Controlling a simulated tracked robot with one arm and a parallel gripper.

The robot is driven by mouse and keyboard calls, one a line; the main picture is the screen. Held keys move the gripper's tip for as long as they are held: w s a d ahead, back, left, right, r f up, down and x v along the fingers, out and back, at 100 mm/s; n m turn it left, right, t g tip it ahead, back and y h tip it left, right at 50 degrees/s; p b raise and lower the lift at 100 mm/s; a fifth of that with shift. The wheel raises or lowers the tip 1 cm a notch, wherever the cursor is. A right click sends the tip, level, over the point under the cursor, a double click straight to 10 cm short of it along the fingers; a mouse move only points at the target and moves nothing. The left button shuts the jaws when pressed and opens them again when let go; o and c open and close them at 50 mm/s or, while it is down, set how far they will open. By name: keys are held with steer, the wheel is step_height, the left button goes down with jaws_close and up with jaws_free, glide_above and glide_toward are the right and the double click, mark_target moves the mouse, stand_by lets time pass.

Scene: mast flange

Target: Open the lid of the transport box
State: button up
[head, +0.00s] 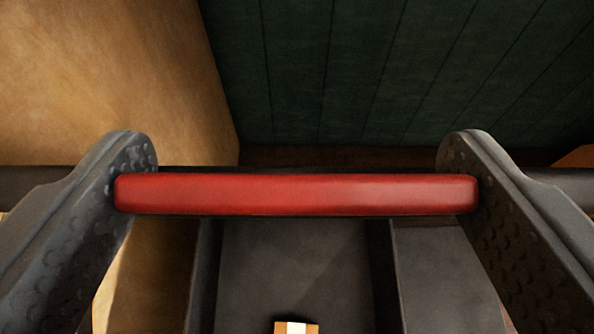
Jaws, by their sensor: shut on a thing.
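A red bar-shaped handle (296,194) runs level across the middle of the head view. My gripper (296,180) has one dark, dimpled finger at each end of the red handle, and the fingers press on its two ends. A dark rail or edge lies just behind the handle and continues past both fingers. Below the handle, a grey surface (295,265) with raised ribs shows, likely part of the transport box. I cannot tell from this view whether the lid is raised.
A dark green panel with parallel seams (390,70) fills the upper right. A tan surface (100,80) fills the upper left. A small orange and white piece (296,327) shows at the bottom edge. Another orange-brown bit (575,157) is at the right edge.

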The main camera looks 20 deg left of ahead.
steer(key=shift+w+d+r, duration=0.2)
steer(key=shift+d+r, duration=0.05)
steer(key=shift+d, duration=0.3)
steer(key=o, duration=1.3)
steer(key=shift+s+a, duration=0.25)
steer(key=shift+s, duration=0.05)
steer(key=b+v, duration=0.3)
steer(key=v, duration=1)
steer(key=shift+s+d, duration=0.2)
steer(key=shift+r, duration=0.1)
